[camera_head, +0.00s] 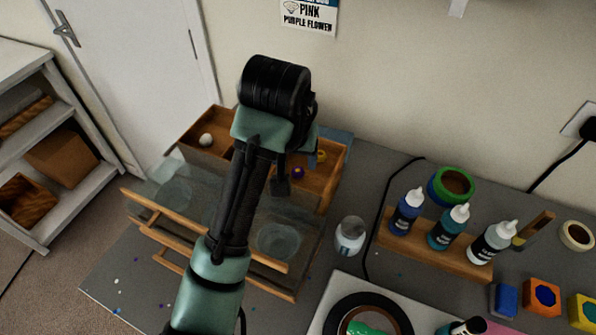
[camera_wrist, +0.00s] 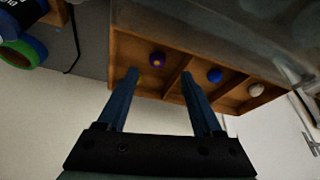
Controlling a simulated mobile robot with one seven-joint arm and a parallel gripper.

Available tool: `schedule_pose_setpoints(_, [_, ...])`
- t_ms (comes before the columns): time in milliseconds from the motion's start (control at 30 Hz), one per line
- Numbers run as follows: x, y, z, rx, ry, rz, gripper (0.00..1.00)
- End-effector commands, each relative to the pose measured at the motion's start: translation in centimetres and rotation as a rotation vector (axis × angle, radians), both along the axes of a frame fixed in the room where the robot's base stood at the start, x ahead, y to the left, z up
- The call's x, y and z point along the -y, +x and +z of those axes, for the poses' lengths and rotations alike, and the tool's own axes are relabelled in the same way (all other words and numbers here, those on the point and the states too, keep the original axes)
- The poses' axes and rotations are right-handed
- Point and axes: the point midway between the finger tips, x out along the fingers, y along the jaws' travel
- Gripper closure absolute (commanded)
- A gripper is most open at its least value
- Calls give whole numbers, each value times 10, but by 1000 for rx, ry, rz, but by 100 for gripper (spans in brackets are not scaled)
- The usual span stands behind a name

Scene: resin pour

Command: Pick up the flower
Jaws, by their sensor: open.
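A small purple flower-like piece with a yellowish centre (camera_wrist: 157,59) lies in an end compartment of a wooden divided tray (camera_wrist: 120,50) in the wrist view. It also shows in the head view (camera_head: 298,172), just right of my arm's end. My gripper (camera_wrist: 159,74) is open and empty. In the wrist view its two blue fingers point toward the tray, with the purple piece between and beyond the tips. A blue piece (camera_wrist: 214,75) and a white piece (camera_wrist: 256,90) lie in other compartments. A yellow piece (camera_head: 321,155) sits near the purple one in the head view.
A clear box with wooden rails (camera_head: 205,240) stands in front of the tray, partly behind my arm. A clear jar (camera_head: 350,236), a wooden bottle rack (camera_head: 435,250) and a green tape roll (camera_head: 451,186) stand to the right. The wall is close behind.

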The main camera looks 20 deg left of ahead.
Motion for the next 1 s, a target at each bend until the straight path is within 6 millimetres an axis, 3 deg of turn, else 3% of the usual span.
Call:
schedule_pose_setpoints(233, [3,8,-35,-3,-1,2,32])
schedule_pose_setpoints(567, [3,11,-41,0,-1,1,34])
schedule_pose_setpoints(900, [3,11,-41,0,-1,1,96])
schedule_pose_setpoints(933, [3,11,-41,0,-1,1,100])
schedule_pose_setpoints(1000, [3,11,-41,0,-1,1,100])
